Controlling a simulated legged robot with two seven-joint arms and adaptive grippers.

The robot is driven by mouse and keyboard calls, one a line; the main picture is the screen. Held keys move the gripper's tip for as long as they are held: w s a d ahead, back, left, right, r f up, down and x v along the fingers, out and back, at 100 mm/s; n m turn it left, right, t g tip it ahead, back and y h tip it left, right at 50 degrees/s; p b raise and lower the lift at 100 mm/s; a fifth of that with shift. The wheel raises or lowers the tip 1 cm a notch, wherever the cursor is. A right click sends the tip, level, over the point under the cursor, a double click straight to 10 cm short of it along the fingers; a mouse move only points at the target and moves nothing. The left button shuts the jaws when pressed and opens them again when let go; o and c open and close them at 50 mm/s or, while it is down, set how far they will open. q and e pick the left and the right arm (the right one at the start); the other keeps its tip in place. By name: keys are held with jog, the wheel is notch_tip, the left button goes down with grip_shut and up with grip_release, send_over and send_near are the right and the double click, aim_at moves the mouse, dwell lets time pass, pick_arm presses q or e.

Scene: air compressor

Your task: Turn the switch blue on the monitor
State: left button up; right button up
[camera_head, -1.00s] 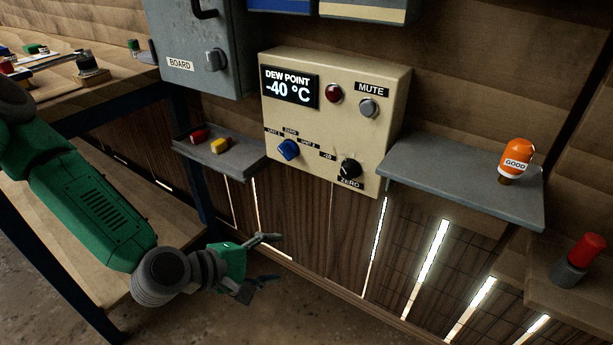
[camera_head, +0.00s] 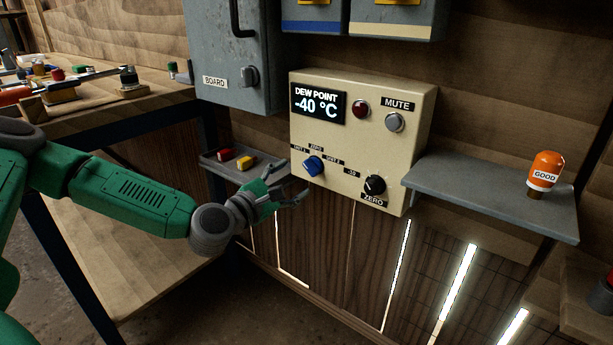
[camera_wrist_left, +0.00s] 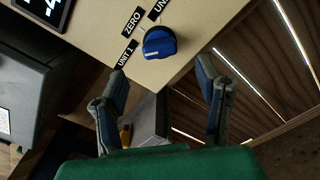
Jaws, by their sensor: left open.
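The cream monitor box (camera_head: 340,185) hangs on the wall, its display reading "DEW POINT -40 °C". The blue switch (camera_head: 314,166) is at its lower left, among labels ZERO, UNIT 1 and UNIT 2. In the left wrist view the blue switch (camera_wrist_left: 159,42) is ahead of the fingers, near the UNIT 1 label. My left gripper (camera_head: 293,181) is open and empty, just left of and below the switch, apart from it. In the left wrist view the two fingers of my left gripper (camera_wrist_left: 162,85) are spread wide. My right gripper is not in view.
A black knob (camera_head: 374,185), a red lamp (camera_head: 361,109) and a grey button (camera_head: 395,122) are also on the monitor. A small shelf (camera_head: 222,167) with red and yellow pieces is at left. A grey shelf (camera_head: 480,195) with an orange "GOOD" bottle (camera_head: 545,172) is at right.

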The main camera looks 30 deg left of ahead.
aim_at(308, 170)
pick_arm(q)
jog(key=w, duration=0.3)
jog(key=w+b, duration=0.1)
jog(key=w, duration=0.1)
jog(key=shift+w+d, duration=0.25)
jog(key=shift+d, duration=0.05)
jog(key=c, duration=1.2)
